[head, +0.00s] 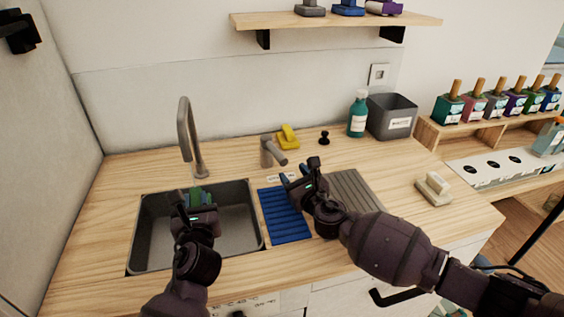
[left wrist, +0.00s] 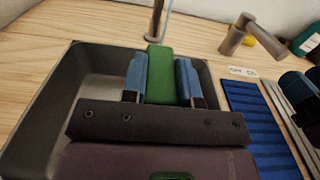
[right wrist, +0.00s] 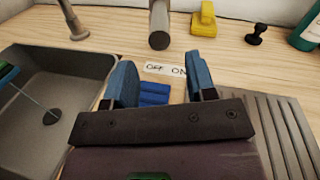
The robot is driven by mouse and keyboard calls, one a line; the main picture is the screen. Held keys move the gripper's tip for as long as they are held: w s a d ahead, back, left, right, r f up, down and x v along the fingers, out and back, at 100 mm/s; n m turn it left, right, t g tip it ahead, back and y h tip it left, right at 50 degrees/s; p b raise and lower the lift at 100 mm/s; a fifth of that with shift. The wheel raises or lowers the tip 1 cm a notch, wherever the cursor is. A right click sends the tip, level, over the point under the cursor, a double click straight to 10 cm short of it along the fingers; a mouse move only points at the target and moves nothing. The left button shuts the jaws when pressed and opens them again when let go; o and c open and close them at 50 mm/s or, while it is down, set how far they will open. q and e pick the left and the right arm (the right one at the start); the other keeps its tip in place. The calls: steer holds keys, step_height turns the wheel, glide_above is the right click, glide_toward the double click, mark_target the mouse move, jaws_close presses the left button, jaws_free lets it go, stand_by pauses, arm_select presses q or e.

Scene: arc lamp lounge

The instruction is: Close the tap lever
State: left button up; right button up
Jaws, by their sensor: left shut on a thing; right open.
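The grey tap lever (head: 272,150) stands on the counter right of the curved spout (head: 188,140). It also shows in the left wrist view (left wrist: 240,33) and the right wrist view (right wrist: 159,25). An OFF/ON label (right wrist: 166,69) lies on the counter in front of it. My right gripper (head: 300,177) is open and empty, in front of the lever and apart from it. My left gripper (head: 195,202) is shut on a green block (left wrist: 160,75) over the sink (head: 150,235). A thin pale line, possibly water, shows in the sink in the right wrist view.
A blue ribbed mat (head: 283,225) and grey drainer (head: 355,190) lie right of the sink. Behind are a yellow object (head: 288,137), a black stopper (head: 324,137), a teal bottle (head: 357,115) and a grey bin (head: 391,117). Soap (head: 434,187) sits at right.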

mark_target(283, 162)
steer(key=shift+x, duration=3.45)
jaws_close()
